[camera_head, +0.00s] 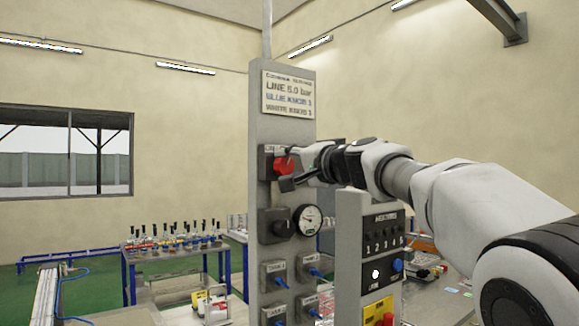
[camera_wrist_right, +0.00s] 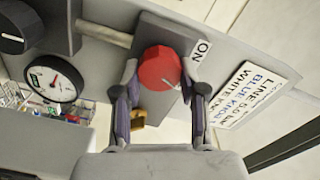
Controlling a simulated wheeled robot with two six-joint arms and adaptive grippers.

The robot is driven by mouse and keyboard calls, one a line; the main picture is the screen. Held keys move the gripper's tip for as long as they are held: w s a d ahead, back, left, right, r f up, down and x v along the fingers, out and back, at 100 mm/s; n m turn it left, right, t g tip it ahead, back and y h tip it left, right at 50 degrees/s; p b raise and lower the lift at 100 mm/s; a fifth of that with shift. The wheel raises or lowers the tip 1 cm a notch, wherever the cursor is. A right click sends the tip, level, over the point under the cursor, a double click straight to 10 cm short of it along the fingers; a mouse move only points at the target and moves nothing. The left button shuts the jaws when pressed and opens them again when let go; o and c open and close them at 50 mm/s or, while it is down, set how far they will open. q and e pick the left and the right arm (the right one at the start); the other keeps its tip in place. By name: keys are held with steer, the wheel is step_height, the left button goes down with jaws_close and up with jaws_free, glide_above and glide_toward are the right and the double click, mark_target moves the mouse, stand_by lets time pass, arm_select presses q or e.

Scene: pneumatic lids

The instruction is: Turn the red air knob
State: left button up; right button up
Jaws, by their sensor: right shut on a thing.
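The red air knob (camera_head: 282,166) sits on a dark box high on the grey panel post (camera_head: 257,110) in the head view. In the right wrist view the red knob (camera_wrist_right: 160,68) is round, with a small pale mark near its lower right edge. My right gripper (camera_head: 288,172) reaches it from the right. Its two fingers (camera_wrist_right: 160,80) stand on either side of the knob and are shut on it. A label reading "ON" (camera_wrist_right: 201,50) is beside the knob. My left gripper is not in view.
Below the knob are a black knob (camera_head: 276,226), a pressure gauge (camera_head: 308,219) and several blue-handled valves. A lower post with a numbered panel (camera_head: 383,236) stands close under my right arm. A sign (camera_head: 288,94) is above.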

steer(key=shift+f+m, duration=0.1)
steer(key=shift+m, duration=2.2)
steer(key=o, duration=1.1)
steer(key=shift+w, duration=0.1)
steer(key=shift+o, duration=0.2)
steer(key=v, duration=1.2)
